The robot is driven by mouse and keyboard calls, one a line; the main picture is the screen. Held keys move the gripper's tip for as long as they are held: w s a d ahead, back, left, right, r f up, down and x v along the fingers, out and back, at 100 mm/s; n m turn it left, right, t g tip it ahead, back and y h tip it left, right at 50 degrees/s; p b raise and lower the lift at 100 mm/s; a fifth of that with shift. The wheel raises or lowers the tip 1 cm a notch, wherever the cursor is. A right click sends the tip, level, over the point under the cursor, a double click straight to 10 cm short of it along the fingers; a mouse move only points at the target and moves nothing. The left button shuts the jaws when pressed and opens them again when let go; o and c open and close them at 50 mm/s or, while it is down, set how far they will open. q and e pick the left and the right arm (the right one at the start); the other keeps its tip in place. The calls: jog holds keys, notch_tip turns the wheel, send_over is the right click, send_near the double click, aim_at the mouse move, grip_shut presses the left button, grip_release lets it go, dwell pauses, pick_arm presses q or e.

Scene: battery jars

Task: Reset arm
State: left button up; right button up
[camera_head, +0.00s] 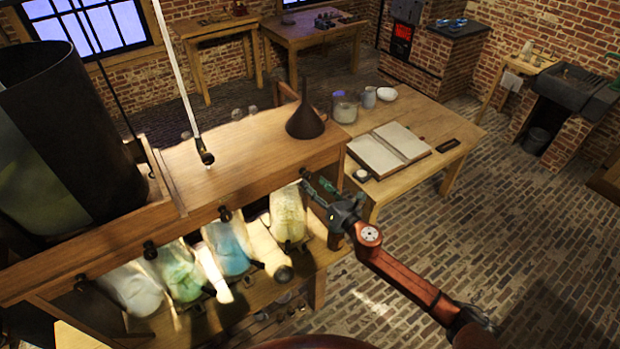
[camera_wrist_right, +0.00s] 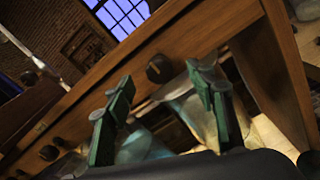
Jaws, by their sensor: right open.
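My right gripper (camera_head: 318,188) is at the right end of the wooden rack (camera_head: 240,160), beside the rightmost glass jar (camera_head: 287,212). Its red arm comes in from the lower right. In the right wrist view, its two green-padded fingers (camera_wrist_right: 163,108) are apart with nothing held between them. A pale jar (camera_wrist_right: 190,105) shows behind the fingers there, and a dark knob (camera_wrist_right: 159,68) sits on the rack's beam above them. I cannot tell whether the fingers touch anything. My left gripper is not in view.
A dark funnel (camera_head: 306,118) stands on top. Behind is a table with an open book (camera_head: 390,150) and small vessels. Brick floor (camera_head: 530,240) at right is clear.

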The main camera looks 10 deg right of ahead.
jog(key=shift+s, duration=0.1)
dwell(0.4)
